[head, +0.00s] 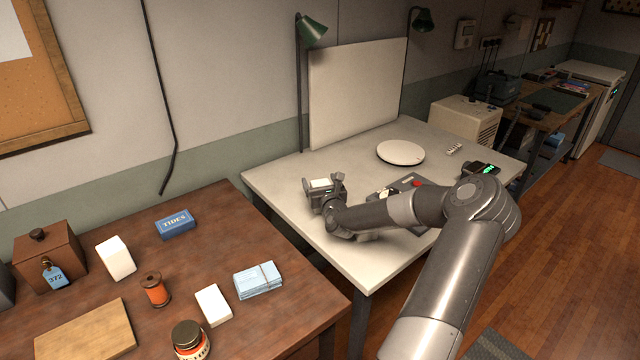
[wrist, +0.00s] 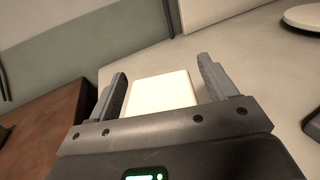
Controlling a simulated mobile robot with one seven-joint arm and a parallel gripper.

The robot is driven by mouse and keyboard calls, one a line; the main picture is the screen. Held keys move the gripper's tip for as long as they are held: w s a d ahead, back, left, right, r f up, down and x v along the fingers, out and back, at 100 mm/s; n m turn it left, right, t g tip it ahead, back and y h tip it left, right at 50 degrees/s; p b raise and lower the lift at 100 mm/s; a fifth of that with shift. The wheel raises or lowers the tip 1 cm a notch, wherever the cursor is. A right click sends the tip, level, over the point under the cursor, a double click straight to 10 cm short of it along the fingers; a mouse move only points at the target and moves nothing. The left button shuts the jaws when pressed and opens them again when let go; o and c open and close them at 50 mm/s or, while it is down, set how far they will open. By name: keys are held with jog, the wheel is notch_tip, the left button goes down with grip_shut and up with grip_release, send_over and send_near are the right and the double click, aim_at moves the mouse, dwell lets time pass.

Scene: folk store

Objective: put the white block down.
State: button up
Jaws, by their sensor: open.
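A white block (wrist: 162,93) lies between the two fingers of my gripper (wrist: 162,70) in the wrist view, over the pale table. A gap shows between the block and each finger, so the gripper is open and not holding it. In the head view the block (head: 320,184) shows as a small pale patch at my gripper (head: 322,181), near the left part of the pale table (head: 280,178). The block's underside is hidden, but it appears to rest on the tabletop.
A round white disc (head: 400,152) and a grey panel with a red button (head: 416,183) are on the pale table. A white board (head: 355,90) stands behind. The brown table (head: 215,255) at left holds two other white blocks (head: 116,258), a spool (head: 155,290) and boxes.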

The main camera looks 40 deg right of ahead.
jog(key=v, duration=0.4)
jog(key=shift+s, duration=0.3)
notch_tip(320, 180, up, 6)
jog(key=w+a+f+n+g+y, duration=0.1)
jog(key=a+f+n+g+y, duration=0.15)
jog(key=a+n, duration=0.45)
jog(key=w+a+f+n+g+y, duration=0.1)
jog(key=w+a+n+y, duration=0.15)
jog(key=a+n, duration=0.45)
jog(key=s+a+r+n+g, duration=0.1)
jog(key=s+a+n+g, duration=0.1)
jog(key=a+n, duration=0.3)
jog(key=s+a+n+g, duration=0.2)
jog(key=s+a, duration=0.1)
jog(key=a, duration=0.4)
jog(key=s+a+r+n+g, duration=0.1)
jog(key=s+a+r+n, duration=0.3)
jog(key=s, duration=0.6)
jog(key=s+a+r+n+g+y, duration=0.1)
jog(key=s+a+r+n, duration=0.4)
jog(key=s+n, duration=0.4)
jog(key=s+a+r+n+g, duration=0.1)
jog(key=s+a+r+n, duration=0.3)
jog(key=s, duration=0.7)
jog(key=shift+a+r+n+y, duration=0.25)
jog(key=shift+a+n+y, duration=0.15)
jog(key=shift+a+n, duration=0.75)
